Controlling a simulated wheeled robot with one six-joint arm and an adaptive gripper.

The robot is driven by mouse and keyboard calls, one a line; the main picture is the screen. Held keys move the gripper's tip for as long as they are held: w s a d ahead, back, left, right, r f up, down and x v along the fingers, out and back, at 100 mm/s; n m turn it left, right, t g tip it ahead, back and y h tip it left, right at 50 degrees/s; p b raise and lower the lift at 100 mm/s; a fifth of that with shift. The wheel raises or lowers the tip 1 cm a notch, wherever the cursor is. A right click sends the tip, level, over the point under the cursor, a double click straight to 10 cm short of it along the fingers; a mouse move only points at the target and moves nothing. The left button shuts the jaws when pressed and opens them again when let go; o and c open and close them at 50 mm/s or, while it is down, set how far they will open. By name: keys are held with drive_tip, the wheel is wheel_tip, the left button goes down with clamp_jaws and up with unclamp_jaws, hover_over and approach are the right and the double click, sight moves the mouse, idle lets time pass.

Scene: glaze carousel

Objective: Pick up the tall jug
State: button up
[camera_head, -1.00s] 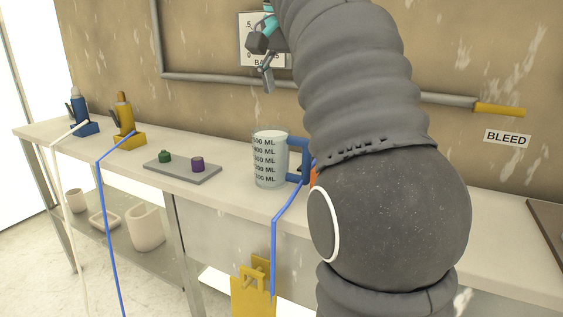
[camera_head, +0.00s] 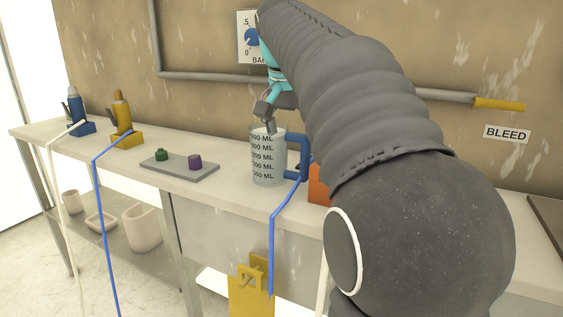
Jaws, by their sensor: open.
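The tall jug (camera_head: 266,162) is a clear measuring jug with black ML marks and a blue handle on its right side. It stands upright on the bench, near the middle of the view. My gripper (camera_head: 269,126) is open and points down at the jug's rim. Its fingertips overlap the top of the jug in the picture; I cannot tell whether they are over the mouth, inside it or behind it. Nothing shows between the fingers. My arm reaches in from the right and hides part of the bench behind it.
A grey tray (camera_head: 180,172) with a green and a purple piece lies left of the jug. A yellow sprayer (camera_head: 122,115) and a blue one (camera_head: 75,110) stand farther left. An orange object (camera_head: 319,186) is right of the handle. A blue hose (camera_head: 272,245) hangs at the bench front.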

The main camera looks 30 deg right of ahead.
drive_tip(key=shift+d+f, duration=0.1)
drive_tip(key=shift+f, duration=0.2)
drive_tip(key=shift+w, duration=0.1)
clamp_jaws()
drive_tip(key=shift+r, duration=0.2)
drive_tip(key=shift+r+p, duration=1)
drive_tip(key=shift+r, duration=3.85)
